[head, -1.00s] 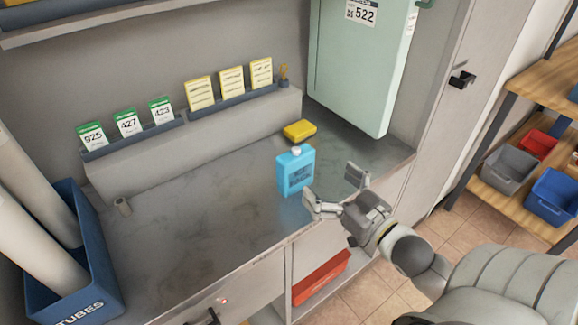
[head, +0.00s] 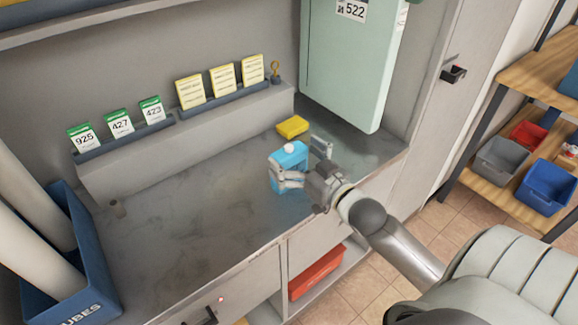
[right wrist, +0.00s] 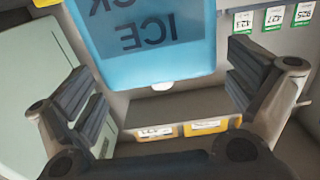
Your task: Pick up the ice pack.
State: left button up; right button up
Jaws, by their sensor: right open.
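The ice pack (head: 291,157) is a blue flat bottle with a white cap, standing upright on the grey counter. My right gripper (head: 304,166) is open at the ice pack, with one finger in front of it and the other at its far right side. In the right wrist view, the ice pack (right wrist: 146,38) shows upside down with its "ICE" lettering, between the two open fingers of the right gripper (right wrist: 160,85). Gaps show between the fingers and the pack there. My left gripper is not in view.
A yellow block (head: 292,126) lies just behind the ice pack. A pale green cabinet (head: 352,70) hangs at the back right. A ledge (head: 190,140) with numbered cards runs along the back. A blue tubes bin (head: 95,270) stands at left. The counter's middle is clear.

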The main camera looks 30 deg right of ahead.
jog(key=shift+w, duration=1.05)
jog(key=shift+c, duration=0.4)
jog(key=c, duration=1.4)
